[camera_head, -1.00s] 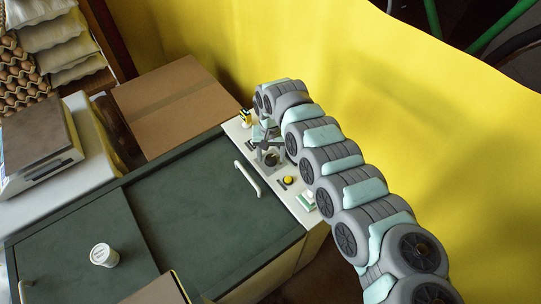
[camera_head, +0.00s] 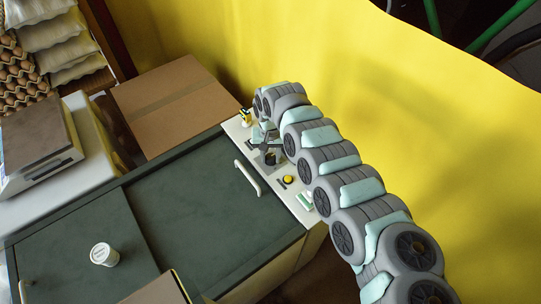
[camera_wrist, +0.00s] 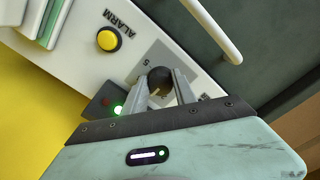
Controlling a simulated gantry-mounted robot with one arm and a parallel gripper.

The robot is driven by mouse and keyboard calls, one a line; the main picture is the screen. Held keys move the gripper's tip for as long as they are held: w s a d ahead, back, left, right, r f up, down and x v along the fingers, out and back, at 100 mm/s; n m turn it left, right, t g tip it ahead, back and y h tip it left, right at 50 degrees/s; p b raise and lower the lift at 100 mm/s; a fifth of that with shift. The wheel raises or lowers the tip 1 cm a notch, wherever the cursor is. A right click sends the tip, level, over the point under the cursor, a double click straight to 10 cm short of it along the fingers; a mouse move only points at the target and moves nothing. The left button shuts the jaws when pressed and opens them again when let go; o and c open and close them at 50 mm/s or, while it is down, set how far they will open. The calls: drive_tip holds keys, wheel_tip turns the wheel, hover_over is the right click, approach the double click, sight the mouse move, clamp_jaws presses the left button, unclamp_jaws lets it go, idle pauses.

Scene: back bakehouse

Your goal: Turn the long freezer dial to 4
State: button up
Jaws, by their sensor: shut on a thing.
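The freezer dial (camera_wrist: 159,79) is a dark round knob on a grey square plate on the white control strip. A printed 5 shows beside it in the wrist view; other numbers and the pointer's exact reading cannot be made out. My gripper (camera_wrist: 160,86) is shut on the dial, with one finger on each side of it. In the head view the dial (camera_head: 270,158) sits partly under my gripper (camera_head: 267,152), which reaches down from the wall side.
The pale lid handle (camera_head: 248,178) lies close by. A white tub (camera_head: 103,254) stands on the dark lid; a cardboard box (camera_head: 180,105) and yellow wall (camera_head: 330,60) border the freezer.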

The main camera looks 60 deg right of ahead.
clamp_jaws()
drive_tip(key=shift+r+p, duration=0.15)
drive_tip(key=shift+p, duration=0.45)
drive_tip(key=m+p, duration=0.2)
drive_tip(key=p, duration=0.1)
drive_tip(key=shift+w+a+r, duration=0.1)
drive_tip(key=shift+r, duration=0.1)
drive_tip(key=m+p, duration=0.1)
drive_tip(key=p, duration=0.1)
drive_tip(key=m+p, duration=0.2)
drive_tip(key=shift+w+f, duration=0.1)
drive_tip(key=shift+f, duration=0.15)
drive_tip(key=shift+f+m+b, duration=0.15)
drive_tip(key=shift+m+b, duration=0.35)
drive_tip(key=shift+m, duration=0.7)
drive_tip(key=shift+m+b, duration=1.15)
drive_tip(key=shift+m, duration=0.05)
